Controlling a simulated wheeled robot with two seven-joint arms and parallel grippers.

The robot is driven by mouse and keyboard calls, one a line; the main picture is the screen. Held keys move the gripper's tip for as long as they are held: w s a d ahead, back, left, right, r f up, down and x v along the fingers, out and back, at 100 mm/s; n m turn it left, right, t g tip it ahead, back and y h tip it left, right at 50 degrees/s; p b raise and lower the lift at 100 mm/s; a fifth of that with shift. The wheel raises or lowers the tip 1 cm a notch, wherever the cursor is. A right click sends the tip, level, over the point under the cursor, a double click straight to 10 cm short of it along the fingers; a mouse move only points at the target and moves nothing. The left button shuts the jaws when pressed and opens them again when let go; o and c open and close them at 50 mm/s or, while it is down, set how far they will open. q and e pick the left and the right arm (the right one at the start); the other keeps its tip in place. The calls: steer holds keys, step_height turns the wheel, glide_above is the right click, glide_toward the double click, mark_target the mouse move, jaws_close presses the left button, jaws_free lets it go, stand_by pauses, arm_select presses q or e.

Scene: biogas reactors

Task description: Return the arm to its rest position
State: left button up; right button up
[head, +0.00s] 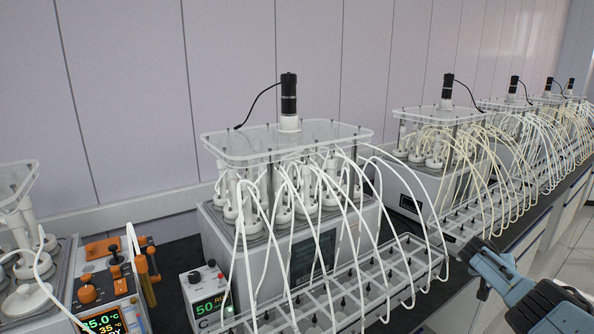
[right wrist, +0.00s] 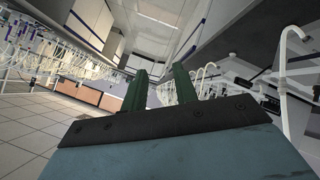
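My right arm (head: 540,303) comes in from the lower right corner of the head view. Its blue-grey gripper end (head: 476,250) is beside the front edge of the bench, near the tube rack of the middle reactor. The fingers are hard to make out there. In the right wrist view the two green fingers (right wrist: 160,80) stand apart with nothing between them, so the gripper is open and empty. My left gripper is not in view.
A biogas reactor (head: 287,140) with many white tubes and a tube rack (head: 345,290) fills the middle. More reactors (head: 445,118) line the dark bench to the right. An orange-fitted control unit (head: 105,290) is at left. Tiled floor (head: 575,265) is free at right.

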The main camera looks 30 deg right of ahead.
steer(key=s+a+f+n+t+y, duration=0.1)
steer(key=s+f+n+t, duration=0.1)
steer(key=s+f+n, duration=0.65)
steer(key=s+a+f+n+t, duration=0.2)
steer(key=s+f+n, duration=0.6)
steer(key=s+n, duration=0.1)
steer(key=s+a+f+m+g+y, duration=0.15)
steer(key=s+a+f, duration=0.25)
steer(key=a+f, duration=0.75)
steer(key=s+a+f+t+y, duration=0.1)
steer(key=s+a+f+y, duration=0.2)
steer(key=a+f, duration=0.9)
steer(key=s+a+f+m+y, duration=0.1)
steer(key=a+f+y, duration=0.15)
steer(key=a, duration=1.55)
steer(key=s+a+f+y, duration=0.1)
steer(key=a+f+y, duration=0.15)
steer(key=a, duration=1.45)
step_height(320, 180, down, 10)
steer(key=b, duration=1.1)
steer(key=shift+s+d+g+b, duration=0.2)
steer(key=shift+d+g+b, duration=0.1)
steer(key=shift+d+g, duration=0.15)
